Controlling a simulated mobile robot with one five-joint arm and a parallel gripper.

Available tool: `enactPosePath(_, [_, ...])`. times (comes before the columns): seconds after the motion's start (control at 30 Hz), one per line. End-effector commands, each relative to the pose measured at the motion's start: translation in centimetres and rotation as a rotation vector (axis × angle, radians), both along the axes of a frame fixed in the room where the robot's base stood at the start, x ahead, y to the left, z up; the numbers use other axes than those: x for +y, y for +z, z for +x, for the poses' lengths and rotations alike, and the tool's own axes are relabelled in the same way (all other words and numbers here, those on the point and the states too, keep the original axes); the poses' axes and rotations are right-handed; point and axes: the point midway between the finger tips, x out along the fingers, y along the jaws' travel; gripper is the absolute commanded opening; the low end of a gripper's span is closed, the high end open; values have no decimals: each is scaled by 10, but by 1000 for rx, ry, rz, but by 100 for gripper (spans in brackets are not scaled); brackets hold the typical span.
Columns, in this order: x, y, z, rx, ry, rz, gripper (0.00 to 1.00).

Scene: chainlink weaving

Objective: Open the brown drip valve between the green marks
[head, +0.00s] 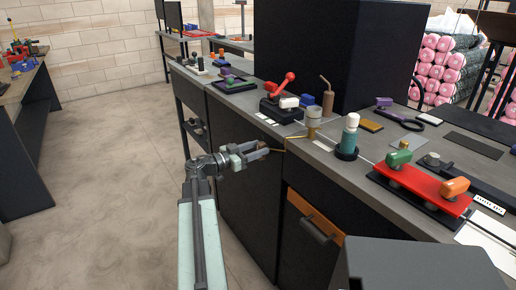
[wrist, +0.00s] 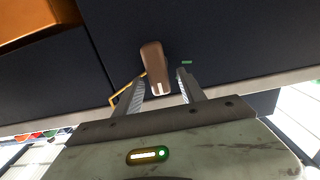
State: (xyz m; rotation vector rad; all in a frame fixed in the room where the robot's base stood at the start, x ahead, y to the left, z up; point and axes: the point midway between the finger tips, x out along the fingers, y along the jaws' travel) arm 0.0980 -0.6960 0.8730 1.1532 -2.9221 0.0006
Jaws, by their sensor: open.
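The brown drip valve's handle (wrist: 153,62) shows in the wrist view as a rounded brown lever with a white mark on its end. It stands against the dark cabinet front. A short green mark (wrist: 187,62) lies just right of it; a second green mark cannot be made out. My gripper (wrist: 161,78) is open, with one finger on each side of the handle's end. I cannot tell whether either finger touches it. In the head view my gripper (head: 261,149) is at the counter's front edge, beside a thin brass pipe (head: 283,147); the valve is mostly hidden there.
The grey counter (head: 335,160) holds a teal-and-white bottle (head: 350,133), a red plate with knobs (head: 420,190) and a red-handled lever (head: 283,84). An orange drawer front with a dark handle (head: 318,229) is below. The floor at left (head: 110,170) is clear.

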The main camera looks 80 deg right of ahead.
Motion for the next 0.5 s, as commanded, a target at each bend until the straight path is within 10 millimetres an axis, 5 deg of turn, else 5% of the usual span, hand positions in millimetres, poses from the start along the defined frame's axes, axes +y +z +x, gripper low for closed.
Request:
enactPosePath(0.2, [0,0,-1,0,0,0,47])
enactPosePath(0.4, [0,0,-1,0,-1,0,0])
enactPosePath(0.43, [0,0,-1,0,-1,0,0])
enactPosePath(0.47, [-23,0,-1,0,-6,0,0])
enactPosePath(0.5, [-11,0,-1,1,-2,1,0])
